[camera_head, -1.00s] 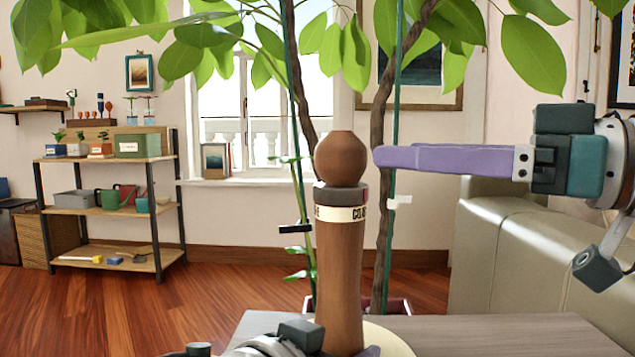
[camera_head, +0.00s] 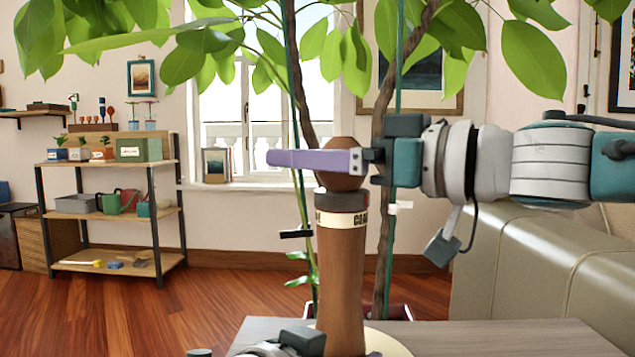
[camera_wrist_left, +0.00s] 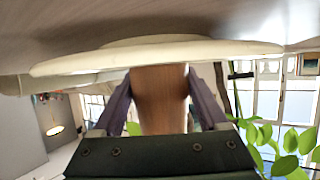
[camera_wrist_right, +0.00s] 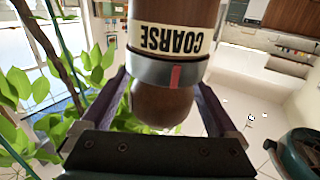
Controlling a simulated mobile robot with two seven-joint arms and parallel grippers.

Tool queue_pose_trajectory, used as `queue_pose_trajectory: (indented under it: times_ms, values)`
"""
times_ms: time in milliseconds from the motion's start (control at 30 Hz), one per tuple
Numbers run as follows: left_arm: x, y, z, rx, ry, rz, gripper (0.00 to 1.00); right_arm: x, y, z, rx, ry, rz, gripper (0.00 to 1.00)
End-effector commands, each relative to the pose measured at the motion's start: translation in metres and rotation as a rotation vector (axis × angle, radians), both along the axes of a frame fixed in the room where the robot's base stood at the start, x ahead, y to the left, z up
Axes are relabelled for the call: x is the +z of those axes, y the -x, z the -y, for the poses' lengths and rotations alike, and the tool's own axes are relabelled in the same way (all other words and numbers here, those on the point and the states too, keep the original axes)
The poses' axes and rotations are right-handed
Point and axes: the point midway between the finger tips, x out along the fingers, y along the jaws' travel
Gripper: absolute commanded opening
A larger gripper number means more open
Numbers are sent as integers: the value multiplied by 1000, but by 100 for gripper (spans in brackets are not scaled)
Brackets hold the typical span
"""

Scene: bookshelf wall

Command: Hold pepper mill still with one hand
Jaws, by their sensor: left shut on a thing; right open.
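The tall brown wooden pepper mill (camera_head: 341,280) stands upright, with a cream band reading "COARSE" (camera_wrist_right: 168,39) and a grey collar with a red mark below its round knob. My left gripper (camera_wrist_left: 160,95) is shut on the lower body of the mill, close above the round cream base plate (camera_head: 385,342); most of it is below the head view. My right gripper (camera_head: 315,162) is open at knob height. Its near purple finger crosses in front of the knob (camera_wrist_right: 160,105), and the right wrist view shows the knob between the two fingers.
The mill stands on a grey-brown table (camera_head: 500,335). A leafy plant (camera_head: 388,120) rises just behind it. A beige sofa (camera_head: 540,250) is at the right, below my right arm. A shelf (camera_head: 110,210) stands far left.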

Motion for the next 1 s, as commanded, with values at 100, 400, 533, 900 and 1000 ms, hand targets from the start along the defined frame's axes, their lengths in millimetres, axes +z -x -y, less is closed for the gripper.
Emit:
queue_pose_trajectory:
  times_ms: [100, 400, 533, 900, 1000]
  values:
    - [-2, 1, -1, 1, -1, -4, 1, 0, 0, 0, 0, 0, 0, 89]
    - [-2, 1, -1, 1, -1, -4, 1, 0, 0, 0, -1, 0, 0, 55]
    - [-2, 1, -1, 1, -1, -4, 1, 0, 0, 1, -2, 0, 0, 41]
    - [-2, 1, -1, 0, -1, -4, 1, 0, -1, 1, -6, 1, 1, 9]
    - [-2, 1, 0, 0, -1, -4, 1, 0, -1, 1, -16, 0, 1, 9]
